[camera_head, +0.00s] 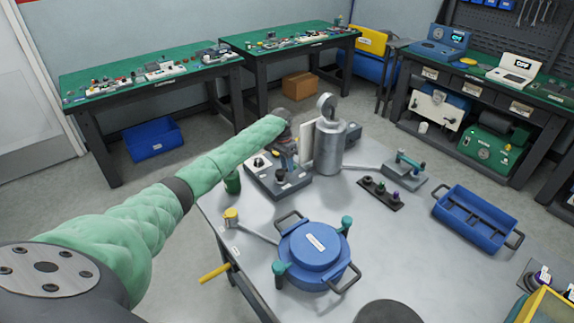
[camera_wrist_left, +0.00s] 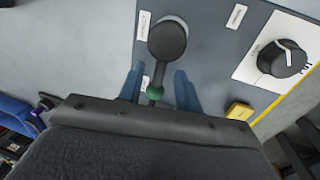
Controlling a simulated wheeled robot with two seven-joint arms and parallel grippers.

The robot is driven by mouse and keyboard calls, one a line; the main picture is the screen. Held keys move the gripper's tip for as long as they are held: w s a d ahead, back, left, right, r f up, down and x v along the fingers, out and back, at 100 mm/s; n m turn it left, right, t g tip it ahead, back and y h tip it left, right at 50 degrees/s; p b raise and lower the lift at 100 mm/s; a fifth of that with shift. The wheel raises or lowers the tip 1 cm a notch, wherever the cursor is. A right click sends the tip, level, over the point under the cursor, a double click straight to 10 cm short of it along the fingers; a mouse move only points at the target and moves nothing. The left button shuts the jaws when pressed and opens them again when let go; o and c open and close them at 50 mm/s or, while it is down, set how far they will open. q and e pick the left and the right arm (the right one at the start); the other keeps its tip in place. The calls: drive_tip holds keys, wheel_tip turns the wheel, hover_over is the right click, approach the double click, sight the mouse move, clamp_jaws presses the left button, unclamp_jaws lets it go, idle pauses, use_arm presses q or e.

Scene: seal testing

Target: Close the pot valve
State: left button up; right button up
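The blue pot (camera_head: 313,250) with black handles and teal clamps stands on the metal table, joined by a pipe to a yellow-topped fitting (camera_head: 232,214). My left gripper (camera_head: 287,163) is beyond it, over a grey control box (camera_head: 268,187). In the left wrist view, my left gripper (camera_wrist_left: 158,90) has its two blue fingers apart, on either side of a small lever (camera_wrist_left: 167,42) with a round black end and a green ball. A gap shows beside the lever, and contact is not visible. I cannot tell which part is the pot valve. My right gripper is not in view.
A tall metal cylinder (camera_head: 329,145) stands right of the control box. A black dial (camera_wrist_left: 281,58) and yellow button (camera_wrist_left: 239,111) are near the lever. A blue tray (camera_head: 470,220) lies at the right. A yellow handle (camera_head: 215,272) juts out at the table's left edge.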

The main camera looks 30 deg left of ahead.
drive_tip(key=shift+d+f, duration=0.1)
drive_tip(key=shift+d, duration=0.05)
